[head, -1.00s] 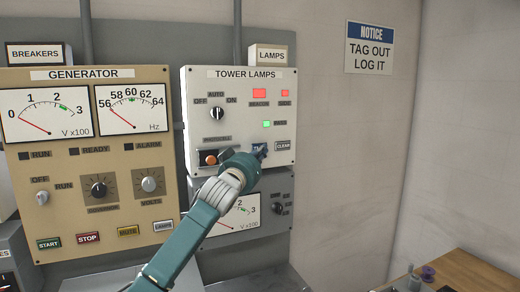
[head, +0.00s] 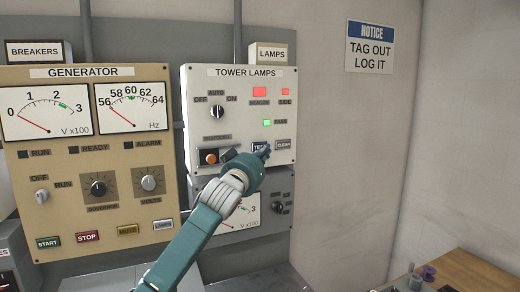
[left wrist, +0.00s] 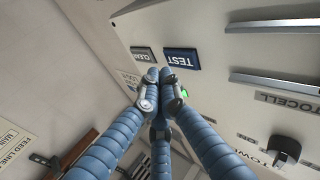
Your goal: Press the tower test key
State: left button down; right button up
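The blue TEST key (head: 258,146) is on the lower part of the cream TOWER LAMPS panel (head: 230,82), with the grey CLEAR key (head: 283,145) to its right. My left gripper (head: 265,152) is right by the TEST key and partly covers it in the head view. In the left wrist view the TEST key (left wrist: 181,60) and CLEAR key (left wrist: 143,54) show clear of the fingers. There my left gripper (left wrist: 158,74) has its fingertips brought together, empty, near the gap between the two keys. Its tips look apart from the TEST key. My right gripper is not in view.
Two red lamps (head: 260,92) and the green PASS lamp (head: 267,123) are lit on the panel. An orange photocell button (head: 211,157) sits left of my gripper. The generator panel (head: 88,160) is further left. A wooden table (head: 462,272) stands at lower right.

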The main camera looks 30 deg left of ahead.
pick_arm(q)
jog(key=s+d, duration=0.3)
jog(key=shift+d, duration=0.15)
dwell(0.8)
